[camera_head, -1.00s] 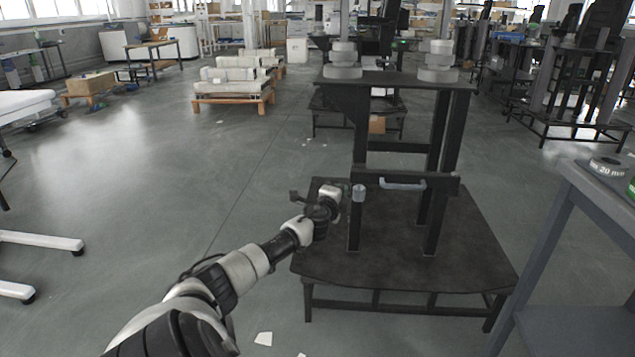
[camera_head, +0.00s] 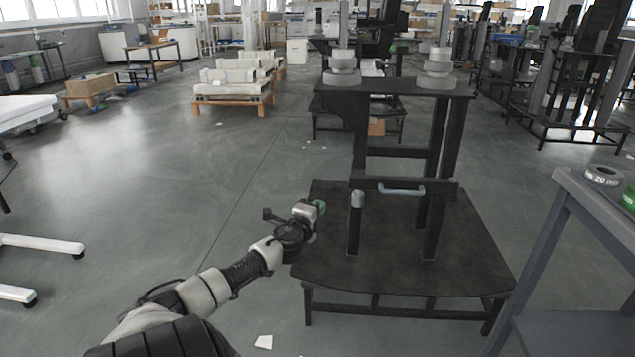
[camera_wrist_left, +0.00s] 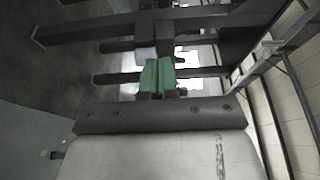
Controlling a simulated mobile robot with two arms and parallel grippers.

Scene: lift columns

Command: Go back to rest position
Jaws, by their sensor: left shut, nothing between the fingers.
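My left gripper (camera_head: 319,207) has green fingertips, which also show in the left wrist view (camera_wrist_left: 157,75). It is shut and empty, over the left edge of the black base plate (camera_head: 400,270). It is left of the black lift column frame (camera_head: 405,188) and apart from the frame's left handle (camera_head: 358,200). A second, horizontal grey-blue handle (camera_head: 402,190) is on the crossbar to the right. The left arm comes in from the bottom left. My right gripper is not in view.
Grey stacked weights (camera_head: 342,68) and (camera_head: 436,70) stand on the frame's top. A grey table (camera_head: 590,200) with a grey ring (camera_head: 604,175) is at the right. White legs (camera_head: 40,244) stand at the left. The floor (camera_head: 170,190) left of the arm is mostly clear.

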